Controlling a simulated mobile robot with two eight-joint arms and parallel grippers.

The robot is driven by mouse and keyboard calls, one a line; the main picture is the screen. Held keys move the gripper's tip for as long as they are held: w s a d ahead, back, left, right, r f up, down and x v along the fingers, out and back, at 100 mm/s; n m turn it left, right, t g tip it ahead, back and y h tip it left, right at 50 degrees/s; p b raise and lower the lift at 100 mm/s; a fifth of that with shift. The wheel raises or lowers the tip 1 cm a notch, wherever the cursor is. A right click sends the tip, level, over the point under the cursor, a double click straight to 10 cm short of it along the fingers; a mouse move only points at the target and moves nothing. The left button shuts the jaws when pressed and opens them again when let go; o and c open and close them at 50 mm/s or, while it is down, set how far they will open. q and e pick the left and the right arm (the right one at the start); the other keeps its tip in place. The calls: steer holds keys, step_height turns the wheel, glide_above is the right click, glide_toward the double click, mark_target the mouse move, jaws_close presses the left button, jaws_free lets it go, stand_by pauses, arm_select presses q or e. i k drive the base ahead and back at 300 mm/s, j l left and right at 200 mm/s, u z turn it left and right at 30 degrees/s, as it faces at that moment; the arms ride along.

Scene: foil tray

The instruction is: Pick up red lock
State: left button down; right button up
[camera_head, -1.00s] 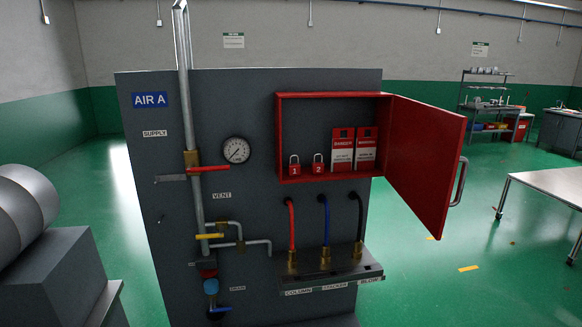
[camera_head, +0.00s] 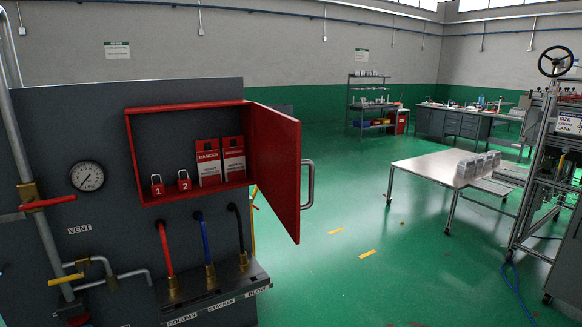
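Two red padlocks stand side by side on the floor of an open red wall box (camera_head: 185,104). The left red lock (camera_head: 158,188) is marked 1 and the right red lock (camera_head: 184,184) is marked 2. Both have their shackles upward. Two red and white danger tags, a left one (camera_head: 208,170) and a right one (camera_head: 234,164), stand to the right of the locks. The box door (camera_head: 275,168) is swung open to the right. Neither of my grippers shows in the head view.
The box is on a grey panel (camera_head: 60,130) with a gauge (camera_head: 87,177), pipes and a yellow-handled valve (camera_head: 66,279). Red, blue and black hoses rise below the box. The open door juts out on the right. Green floor (camera_head: 400,270) is clear before a metal table (camera_head: 420,171).

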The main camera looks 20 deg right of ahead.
mark_target(158, 190)
steer(key=l+u, duration=0.25)
steer(key=l, duration=1.4)
steer(key=k, duration=0.05)
